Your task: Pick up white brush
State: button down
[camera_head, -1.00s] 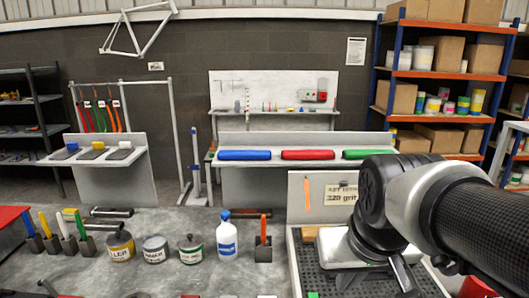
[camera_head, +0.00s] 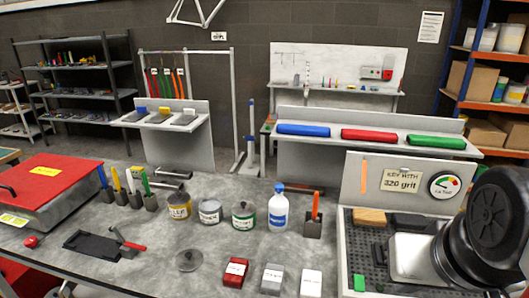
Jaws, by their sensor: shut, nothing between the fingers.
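The white brush (camera_head: 130,181) stands upright in a dark block holder on the grey bench, at the left in the head view. It is in a row with a blue brush (camera_head: 102,177), an orange brush (camera_head: 116,179) and a green brush (camera_head: 146,182), each in its own holder. The white one is between the orange and the green. My arm shows at the far right, over the perforated tray, far from the brush. My gripper's fingers do not show in this view.
Cans (camera_head: 179,207) and a white bottle with a blue label (camera_head: 278,212) stand right of the brushes. A red-lidded box (camera_head: 50,178) is at the left. A black tray (camera_head: 92,245) and a red-handled tool (camera_head: 130,243) lie in front. The perforated tray (camera_head: 347,245) is at the right.

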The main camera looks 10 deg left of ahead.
aim_at(130, 180)
jog(key=k+j+u, duration=0.1)
jog(key=j+u, duration=0.4)
jog(key=j, duration=0.5)
jog(key=j+u, duration=0.5)
jog(key=j, duration=0.45)
jog(key=i+z, duration=0.1)
jog(key=z, duration=1.65)
jog(key=u, duration=1.75)
jog(key=i+j+z, duration=0.2)
jog(key=j, duration=0.2)
